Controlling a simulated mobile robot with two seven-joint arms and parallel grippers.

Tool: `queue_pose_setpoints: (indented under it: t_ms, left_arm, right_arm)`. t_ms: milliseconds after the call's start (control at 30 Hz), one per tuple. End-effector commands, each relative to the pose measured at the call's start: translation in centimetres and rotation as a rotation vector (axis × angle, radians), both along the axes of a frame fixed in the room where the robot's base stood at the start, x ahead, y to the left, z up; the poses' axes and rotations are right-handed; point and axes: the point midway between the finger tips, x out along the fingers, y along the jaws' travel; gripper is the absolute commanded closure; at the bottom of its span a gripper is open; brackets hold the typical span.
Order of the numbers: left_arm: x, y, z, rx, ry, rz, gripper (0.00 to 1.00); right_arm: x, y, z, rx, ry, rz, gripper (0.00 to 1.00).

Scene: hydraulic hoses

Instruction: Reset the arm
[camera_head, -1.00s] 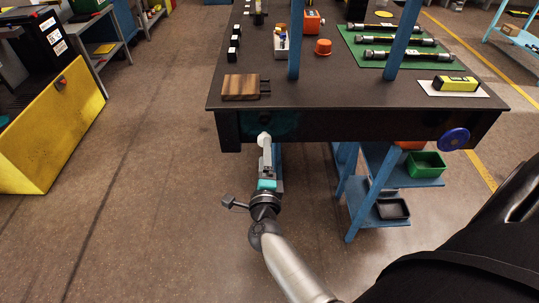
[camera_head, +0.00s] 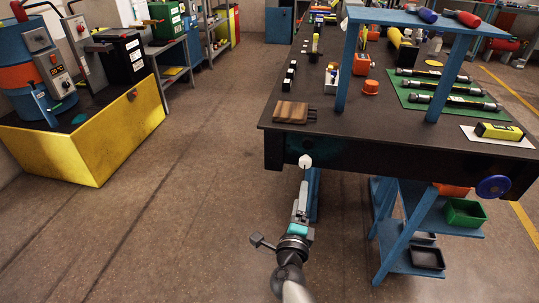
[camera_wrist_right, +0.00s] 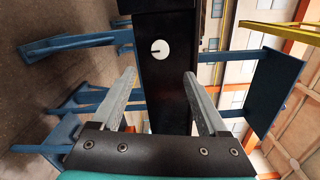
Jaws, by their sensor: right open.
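My right gripper (camera_head: 304,180) points at the front left end of the dark workbench (camera_head: 345,150), just short of its front face. In the right wrist view my right gripper (camera_wrist_right: 160,85) has its two grey fingers spread wide with nothing between them. A round white knob or dial (camera_wrist_right: 160,50) on the bench's dark face shows beyond the fingers; in the head view the white round thing (camera_head: 305,161) is right at the gripper's tip. I cannot tell whether they touch. My left gripper is not in view.
A green mat (camera_head: 450,98) with several hoses, a wooden block (camera_head: 291,112), an orange cap (camera_head: 371,87) and a yellow level (camera_head: 500,131) lie on the bench. Blue posts and shelves stand around it. A yellow bunded pallet (camera_head: 85,150) stands left. The floor between is clear.

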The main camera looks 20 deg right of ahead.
Motion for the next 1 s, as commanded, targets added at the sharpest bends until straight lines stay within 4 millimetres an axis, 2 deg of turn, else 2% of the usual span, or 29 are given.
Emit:
queue_pose_setpoints:
  t_ms: [167,267,367,400,467,533,600,667,700,800,900,1000]
  left_arm:
    - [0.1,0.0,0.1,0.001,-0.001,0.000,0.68]
    - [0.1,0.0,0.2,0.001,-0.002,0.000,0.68]
    - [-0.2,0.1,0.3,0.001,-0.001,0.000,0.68]
    - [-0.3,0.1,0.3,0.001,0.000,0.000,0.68]
    - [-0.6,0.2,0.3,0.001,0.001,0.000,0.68]
    - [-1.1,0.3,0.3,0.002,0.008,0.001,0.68]
    - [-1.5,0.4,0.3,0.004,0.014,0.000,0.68]
    - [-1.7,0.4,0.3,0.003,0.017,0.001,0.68]
    - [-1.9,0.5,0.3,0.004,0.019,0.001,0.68]
    - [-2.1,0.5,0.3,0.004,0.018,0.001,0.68]
    - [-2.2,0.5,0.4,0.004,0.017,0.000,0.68]
    - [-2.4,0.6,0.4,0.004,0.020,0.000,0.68]
  right_arm:
    - [-0.1,0.6,-1.0,-0.042,0.042,0.033,0.23]
    - [-0.4,2.3,-4.2,-0.172,0.168,0.144,0.23]
    - [-2.2,4.9,-9.9,-0.386,0.375,0.334,0.23]
    - [-3.4,5.9,-12.6,-0.478,0.464,0.421,0.23]
    - [-5.7,6.9,-16.5,-0.609,0.595,0.552,0.23]
    - [-9.0,7.6,-20.8,-0.751,0.734,0.700,0.23]
    - [-12.8,7.8,-24.6,-0.881,0.864,0.848,0.23]
    - [-16.3,7.4,-27.6,-0.984,0.969,0.971,0.23]
    - [-18.8,7.0,-29.3,-1.049,1.036,1.056,0.23]
    - [-24.9,5.4,-32.8,-1.190,1.185,1.255,0.23]
    - [-30.1,3.6,-34.9,-1.298,1.300,1.424,0.23]
    - [-33.9,1.9,-35.9,-1.371,1.375,1.546,0.23]
